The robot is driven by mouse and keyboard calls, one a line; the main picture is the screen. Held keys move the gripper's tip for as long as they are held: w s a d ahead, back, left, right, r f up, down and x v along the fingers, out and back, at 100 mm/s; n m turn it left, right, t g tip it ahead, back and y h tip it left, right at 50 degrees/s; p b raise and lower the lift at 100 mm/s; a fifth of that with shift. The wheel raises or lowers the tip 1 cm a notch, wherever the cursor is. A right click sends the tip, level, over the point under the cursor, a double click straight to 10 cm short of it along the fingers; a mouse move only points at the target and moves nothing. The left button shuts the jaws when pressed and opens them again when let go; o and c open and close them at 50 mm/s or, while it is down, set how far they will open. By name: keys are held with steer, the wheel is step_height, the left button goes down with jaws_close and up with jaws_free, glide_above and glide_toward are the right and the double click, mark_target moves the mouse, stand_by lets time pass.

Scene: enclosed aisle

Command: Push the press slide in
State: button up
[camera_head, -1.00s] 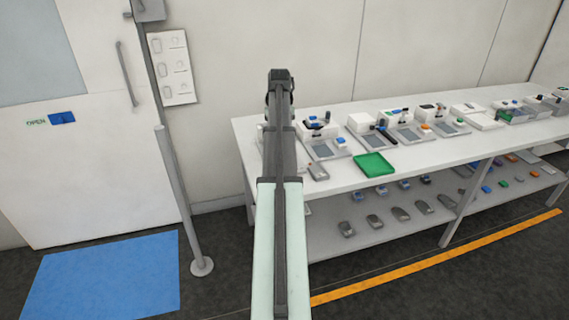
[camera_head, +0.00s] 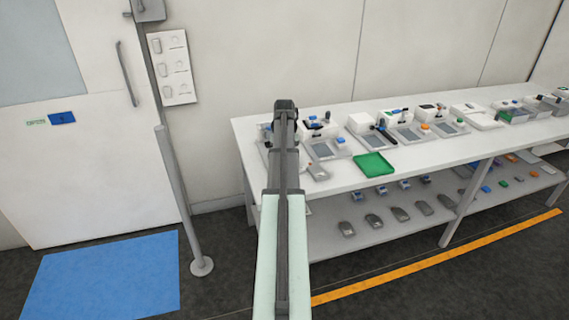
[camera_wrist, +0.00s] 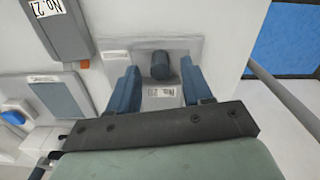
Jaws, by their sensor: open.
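In the wrist view my gripper (camera_wrist: 159,70) is open, with its two blue fingers spread and nothing held. Between and beyond the fingers is a dark, round-ended cylinder (camera_wrist: 160,64) on a light grey device (camera_wrist: 203,48). A numbered label (camera_wrist: 160,92) lies on the device nearer the palm. I cannot tell for certain whether the cylinder is the press slide, or whether any finger touches the device. In the head view my arm covers part of the leftmost device (camera_head: 265,130) on the bench, and my fingers are hidden.
The white bench (camera_head: 335,182) carries several devices and a green tray (camera_head: 374,164). Its lower shelf (camera_head: 390,233) holds several small parts. A grey post (camera_head: 180,200) stands left of the bench, beside a door (camera_head: 75,165) and a blue floor mat (camera_head: 105,275).

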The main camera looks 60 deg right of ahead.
steer(key=shift+f, duration=1.1)
jaws_close()
